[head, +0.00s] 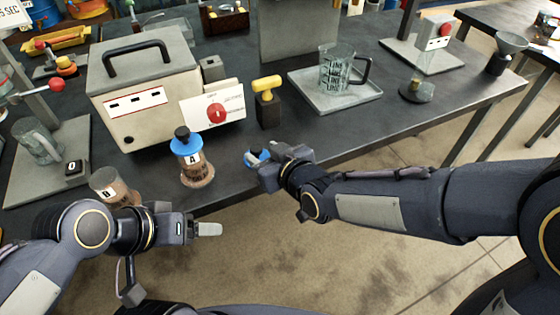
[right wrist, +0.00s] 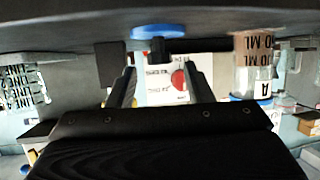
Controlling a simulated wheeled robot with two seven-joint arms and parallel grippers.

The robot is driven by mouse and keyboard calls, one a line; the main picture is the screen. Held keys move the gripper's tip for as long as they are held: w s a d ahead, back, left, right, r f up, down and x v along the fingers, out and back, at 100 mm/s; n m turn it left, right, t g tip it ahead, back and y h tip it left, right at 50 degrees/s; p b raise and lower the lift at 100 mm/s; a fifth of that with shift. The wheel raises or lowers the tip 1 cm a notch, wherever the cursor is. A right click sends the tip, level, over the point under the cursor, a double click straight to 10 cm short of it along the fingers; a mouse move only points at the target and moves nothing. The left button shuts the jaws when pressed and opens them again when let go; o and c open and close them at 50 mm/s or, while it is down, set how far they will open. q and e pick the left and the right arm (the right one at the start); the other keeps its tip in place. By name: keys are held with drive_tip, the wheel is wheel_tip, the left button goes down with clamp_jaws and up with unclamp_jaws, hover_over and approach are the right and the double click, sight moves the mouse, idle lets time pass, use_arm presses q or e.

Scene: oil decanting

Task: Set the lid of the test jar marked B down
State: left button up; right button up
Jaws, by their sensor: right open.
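A blue lid (right wrist: 158,31) with a dark knob lies on the bench, knob side up; the right wrist view is upside down. In the head view only part of this lid (head: 249,161) shows beside my right gripper (head: 264,160). In the right wrist view my right gripper (right wrist: 160,88) is open, its fingers apart on either side of the knob's line. The jar marked B (head: 112,187) stands at the bench's front left with no lid visible on it, partly hidden by my left arm. My left gripper (head: 207,229) is in front of the bench edge; its finger gap is unclear.
The jar marked A (head: 192,162), with its blue lid on, stands between jar B and the loose lid. Behind are a beige box (head: 145,88) with a handle, a red-knob panel (head: 226,108) and a yellow-topped black block (head: 267,105). A tray (head: 305,93) bears a glass jug (head: 337,70).

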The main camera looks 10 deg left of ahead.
drive_tip(key=p+v, duration=0.1)
drive_tip(key=v, duration=0.6)
drive_tip(key=shift+s+d, duration=0.25)
drive_tip(key=shift+d+r, duration=0.1)
drive_tip(key=shift+r, duration=0.05)
drive_tip(key=s+d+m+g+h, duration=0.25)
drive_tip(key=d+m, duration=0.35)
drive_tip(key=d, duration=1.1)
drive_tip(key=s+d+f+m+g+h, duration=0.1)
drive_tip(key=s+d+f+m+h, duration=0.2)
drive_tip(key=s+d, duration=0.6)
drive_tip(key=s+m, duration=0.1)
drive_tip(key=s, duration=0.1)
drive_tip(key=shift+s+g, duration=0.3)
drive_tip(key=shift+g, duration=0.05)
